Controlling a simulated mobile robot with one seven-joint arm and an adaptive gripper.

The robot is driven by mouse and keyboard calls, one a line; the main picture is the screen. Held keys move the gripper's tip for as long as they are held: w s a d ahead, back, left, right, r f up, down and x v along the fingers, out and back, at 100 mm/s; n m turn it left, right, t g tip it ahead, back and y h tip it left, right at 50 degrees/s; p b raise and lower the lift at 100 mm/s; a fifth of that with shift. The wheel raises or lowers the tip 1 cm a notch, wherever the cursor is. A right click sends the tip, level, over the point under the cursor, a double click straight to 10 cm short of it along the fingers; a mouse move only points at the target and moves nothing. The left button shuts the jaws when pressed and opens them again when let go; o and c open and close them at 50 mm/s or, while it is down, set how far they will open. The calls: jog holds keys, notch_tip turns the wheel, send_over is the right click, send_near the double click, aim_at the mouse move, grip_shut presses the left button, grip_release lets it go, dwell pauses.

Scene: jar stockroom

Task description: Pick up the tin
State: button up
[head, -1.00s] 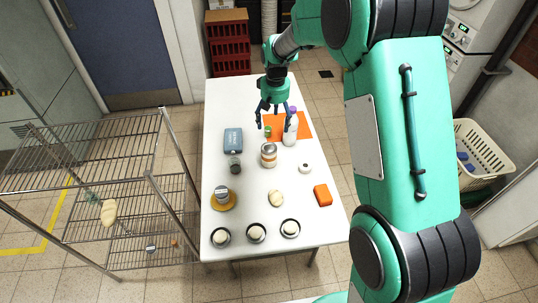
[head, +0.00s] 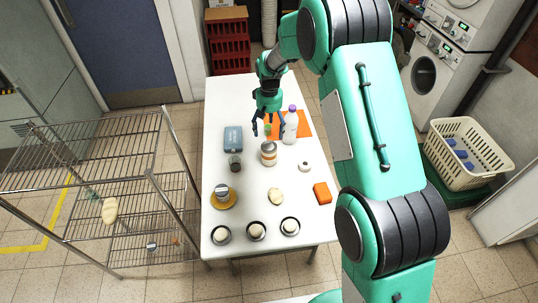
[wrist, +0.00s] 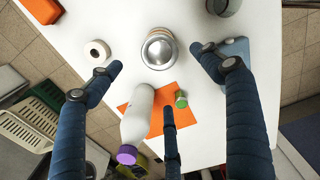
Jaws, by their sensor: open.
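A round tin (head: 268,153) with a pale body, an orange-brown band and a silvery top stands upright mid-table. In the wrist view the tin (wrist: 159,50) is seen from above, just beyond my fingertips. A smaller jar with a pale label (head: 222,193) stands on a yellow round mat, nearer the table's front. My gripper (head: 268,134) is above the table, on the far side of the tin. It is open and empty. In the wrist view its fingers (wrist: 158,75) are spread, with the tin between the lines of the outer two and apart from them.
A white bottle with a purple cap (head: 290,128) stands close by my gripper, near an orange mat (head: 303,122) and small green item (wrist: 181,98). A blue box (head: 233,139), dark jar (head: 235,163) and white ring (head: 305,166) surround the tin. Clear table lies between them.

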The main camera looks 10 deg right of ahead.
aim_at(269, 146)
notch_tip(269, 146, down, 8)
jog(key=shift+r+b, duration=0.15)
jog(key=shift+b, duration=0.5)
jog(key=shift+s+a+f+b, duration=0.15)
jog(key=shift+f+b, duration=0.55)
jog(key=shift+f, duration=1.95)
jog(key=c, duration=1.7)
